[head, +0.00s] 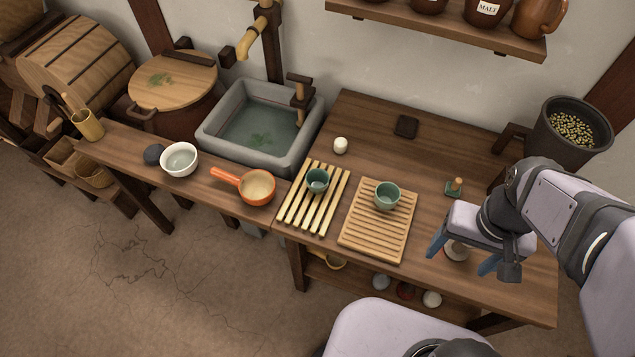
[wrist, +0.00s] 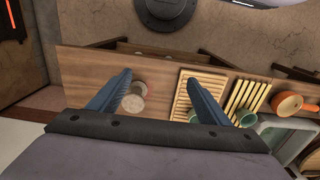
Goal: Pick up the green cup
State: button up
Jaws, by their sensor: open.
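Two green cups are in the head view. One green cup (head: 387,197) stands upright on a brown slatted board (head: 372,240). A darker green cup (head: 317,181) stands on a pale slatted rack (head: 295,212) to its left. In the wrist view the first cup (wrist: 193,115) is partly hidden by a finger, and the other cup (wrist: 245,117) shows on the rack. My gripper (head: 461,257) is open and empty, to the right of both cups and apart from them, above the table's right part. Its blue fingers (wrist: 159,74) also show in the wrist view.
A pale round object (head: 456,251) sits below my gripper, partly hidden. A small green block with a wooden knob (head: 454,188) stands behind it. An orange pan (head: 257,187), a white bowl (head: 179,160) and a stone sink (head: 210,135) lie left.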

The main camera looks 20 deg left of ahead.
jog(key=w+a+f+n+t+h+b, duration=0.4)
jog(key=w+a+n+t+b, duration=0.55)
jog(key=n, duration=1.15)
jog(key=a+r+n+t+y+b, duration=0.2)
jog(key=a+n+y+b, duration=0.2)
jog(key=a+n+b, duration=0.65)
jog(key=a+r+n+t+y+b, duration=0.25)
jog(key=a+n, duration=0.45)
jog(key=a, duration=0.8)
send_near(319, 173)
jog(key=shift+w+a+f, duration=0.2)
jog(key=shift+w+f, duration=0.05)
jog(key=shift+w, duration=0.15)
jog(key=shift+w+a+f, duration=0.2)
jog(key=shift+w+f, duration=0.05)
jog(key=shift+w, duration=0.15)
jog(key=x, duration=0.4)
jog(key=shift+w+d+r, duration=0.15)
jog(key=shift+d, duration=0.2)
jog(key=shift+w+a, duration=0.15)
jog(key=shift+w, duration=0.4)
jog(key=shift+c, duration=0.3)
